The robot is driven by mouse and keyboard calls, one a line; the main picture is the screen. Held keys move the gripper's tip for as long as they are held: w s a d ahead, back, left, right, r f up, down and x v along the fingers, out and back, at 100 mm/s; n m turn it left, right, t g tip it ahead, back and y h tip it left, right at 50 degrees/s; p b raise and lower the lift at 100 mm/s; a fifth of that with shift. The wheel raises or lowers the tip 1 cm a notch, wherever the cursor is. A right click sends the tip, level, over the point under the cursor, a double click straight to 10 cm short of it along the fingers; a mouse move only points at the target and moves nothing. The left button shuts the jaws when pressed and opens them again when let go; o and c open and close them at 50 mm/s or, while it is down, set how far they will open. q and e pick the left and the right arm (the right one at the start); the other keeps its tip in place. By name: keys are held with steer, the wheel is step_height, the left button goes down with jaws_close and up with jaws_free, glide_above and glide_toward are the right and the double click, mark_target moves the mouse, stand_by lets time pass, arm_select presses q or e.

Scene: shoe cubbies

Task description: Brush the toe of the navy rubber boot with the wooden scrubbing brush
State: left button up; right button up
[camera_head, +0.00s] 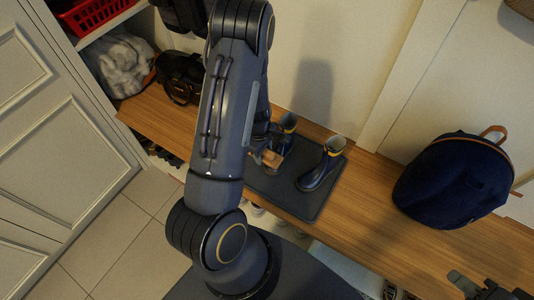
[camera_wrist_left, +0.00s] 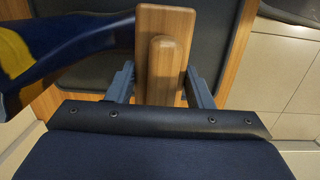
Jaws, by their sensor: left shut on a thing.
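My left gripper (camera_head: 262,152) is shut on the wooden scrubbing brush (camera_head: 271,159), above the dark mat. In the left wrist view the brush (camera_wrist_left: 178,25) is a wooden block with a raised grip between the two fingers (camera_wrist_left: 160,88). A navy rubber boot (camera_wrist_left: 75,38) with a yellow band lies just left of the brush there, its toe reaching the brush's edge; I cannot tell whether they touch. My right gripper (camera_head: 474,288) is at the bottom right corner, partly cut off.
The dark mat (camera_head: 311,207) lies on a wooden bench (camera_head: 375,205). A navy backpack (camera_head: 452,180) stands on the bench at right. A dark handbag (camera_head: 180,77) and a grey fluffy item (camera_head: 120,65) are at left. Shoes sit below the bench.

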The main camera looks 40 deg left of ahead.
mark_target(275, 160)
arm_select(q)
steer(key=shift+w+d+f, duration=0.1)
steer(key=shift+d+f, duration=0.05)
steer(key=shift+d, duration=1.05)
steer(key=shift+w+d+f, duration=0.1)
steer(key=shift+d, duration=1.1)
steer(key=shift+a+f, duration=0.1)
steer(key=shift+a, duration=0.85)
steer(key=shift+s+a, duration=0.1)
steer(key=shift+a, duration=1.35)
steer(key=shift+s+a, duration=0.1)
steer(key=shift+w+d+f, duration=0.1)
steer(key=shift+d, duration=1.15)
steer(key=shift+w+d+f, duration=0.1)
steer(key=shift+d, duration=1.15)
steer(key=shift+a, duration=1.15)
steer(key=shift+s+a+r, duration=0.15)
steer(key=shift+a, duration=0.95)
steer(key=shift+s+a, duration=0.1)
steer(key=shift+a, duration=0.2)
steer(key=shift+d+r, duration=0.1)
steer(key=shift+d, duration=1.2)
